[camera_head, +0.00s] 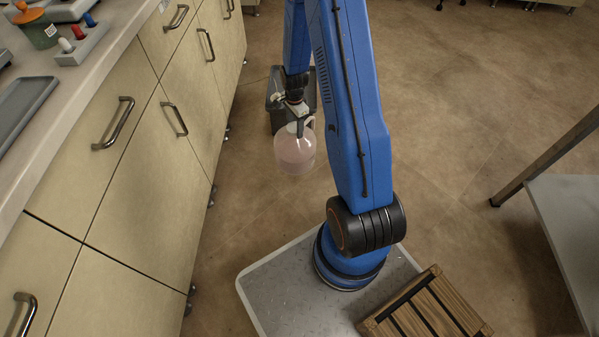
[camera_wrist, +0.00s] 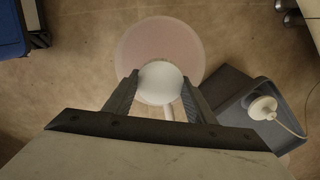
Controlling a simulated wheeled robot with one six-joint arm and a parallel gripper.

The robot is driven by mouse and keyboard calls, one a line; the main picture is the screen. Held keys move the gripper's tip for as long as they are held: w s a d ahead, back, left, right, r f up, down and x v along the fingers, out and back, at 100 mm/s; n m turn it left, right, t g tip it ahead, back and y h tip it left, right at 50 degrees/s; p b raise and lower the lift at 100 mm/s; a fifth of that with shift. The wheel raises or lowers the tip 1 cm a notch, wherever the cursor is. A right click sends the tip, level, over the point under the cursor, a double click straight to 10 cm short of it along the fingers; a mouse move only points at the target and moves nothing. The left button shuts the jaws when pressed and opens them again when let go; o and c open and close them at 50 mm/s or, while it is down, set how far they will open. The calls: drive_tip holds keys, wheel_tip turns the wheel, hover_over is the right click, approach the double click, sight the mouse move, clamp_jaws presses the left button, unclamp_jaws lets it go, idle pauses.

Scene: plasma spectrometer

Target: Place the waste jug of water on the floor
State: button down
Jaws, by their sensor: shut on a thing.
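The waste jug (camera_head: 294,155) is a clear, round jug with pinkish liquid, a pale cap and a handle. It hangs upright from my gripper (camera_head: 298,118) in the head view. In the wrist view I look straight down on the jug (camera_wrist: 150,45), with its white cap (camera_wrist: 160,82) between the two fingers of my gripper (camera_wrist: 158,90). The gripper is shut on the cap end. The brown floor (camera_head: 255,190) shows below and around the jug; the gap between jug and floor is hard to judge.
A dark grey bin (camera_head: 276,117) stands on the floor behind the jug. In the wrist view the bin (camera_wrist: 225,92) holds a white round part with a cord (camera_wrist: 262,107). Cabinets (camera_head: 150,180) line the left. A wooden crate (camera_head: 428,312) sits on my base. Open floor lies right.

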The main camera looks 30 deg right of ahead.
drive_tip(key=shift+s+d+r+m, duration=0.15)
drive_tip(key=shift+s+d+m, duration=0.45)
drive_tip(key=shift+m, duration=0.4)
drive_tip(key=shift+d+f, duration=0.15)
drive_tip(key=shift+f, duration=4.85)
drive_tip(key=c, duration=0.8)
unclamp_jaws()
drive_tip(key=shift+s, duration=0.1)
drive_tip(key=shift+o, duration=0.2)
